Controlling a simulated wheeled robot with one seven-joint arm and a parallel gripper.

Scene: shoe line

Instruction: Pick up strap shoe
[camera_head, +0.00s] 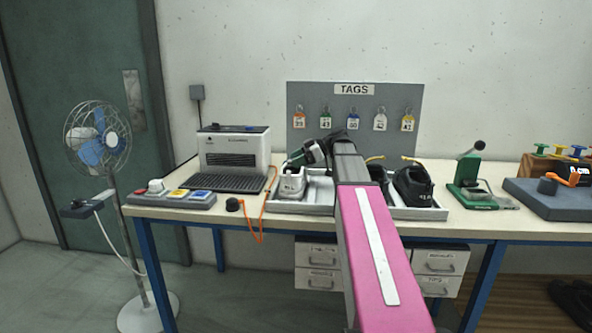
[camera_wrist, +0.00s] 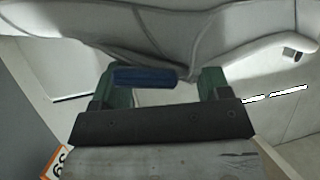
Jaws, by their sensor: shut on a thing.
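The white strap shoe (camera_head: 291,183) is at the left end of the grey tray on the bench, partly hidden by my gripper (camera_head: 300,158), which reaches down to its top from the right. In the wrist view, the shoe's pale grey-white body (camera_wrist: 150,25) fills the top. My gripper's green fingers (camera_wrist: 160,85) are at its lower edge. A blue piece (camera_wrist: 145,76) lies between the fingers. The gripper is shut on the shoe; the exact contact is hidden. I cannot tell whether the shoe is clear of the tray.
A grey tray (camera_head: 320,197) continues behind my arm. A black shoe (camera_head: 413,186) stands to the right. A label printer (camera_head: 234,150) and button panel (camera_head: 172,198) stand left, with an orange cord (camera_head: 264,205). A tag board (camera_head: 354,105) stands behind. A green press (camera_head: 470,180) is right.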

